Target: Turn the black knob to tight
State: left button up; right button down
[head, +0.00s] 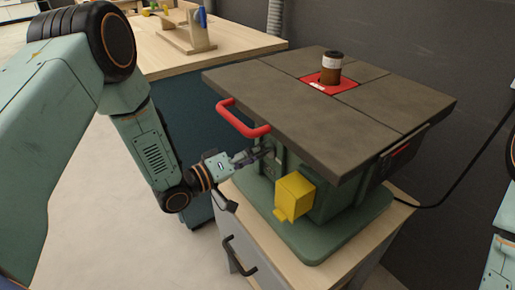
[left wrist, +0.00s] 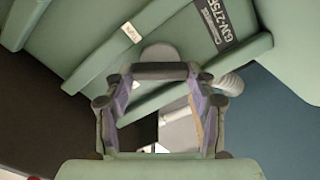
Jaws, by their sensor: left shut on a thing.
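My left gripper (head: 262,153) reaches in from the left to the side of the green machine (head: 327,205), below its dark table top. In the left wrist view the gripper (left wrist: 160,73) has its two fingers on either side of a dark grey bar-like piece, which I take to be the black knob (left wrist: 160,71). The gripper is shut on it. A small white label (left wrist: 131,32), seemingly reading "Tight", is on the green surface just beyond. In the head view the fingers and shadow hide the knob. My right gripper is out of view.
A red handle (head: 243,119) sticks out just above my left gripper. A yellow box (head: 294,195) juts from the machine to its right. A ribbed grey piece (left wrist: 230,83) is beside the fingers. A wooden workbench (head: 165,55) stands behind; a drawer handle (head: 238,257) is below.

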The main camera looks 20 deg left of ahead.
pick_arm(q)
jog(key=shift+a+f+n+p, duration=0.1)
jog(key=shift+n+p, duration=0.3)
jog(key=shift+n, duration=1.35)
jog(key=shift+f+n+p, duration=0.1)
jog(key=shift+n+p, duration=0.25)
jog(key=shift+n, duration=1.4)
jog(key=o, duration=1.2)
jog(key=shift+c, duration=0.2)
jog(key=v, duration=1.2)
jog(key=shift+w, duration=0.15)
jog(key=x, duration=1.2)
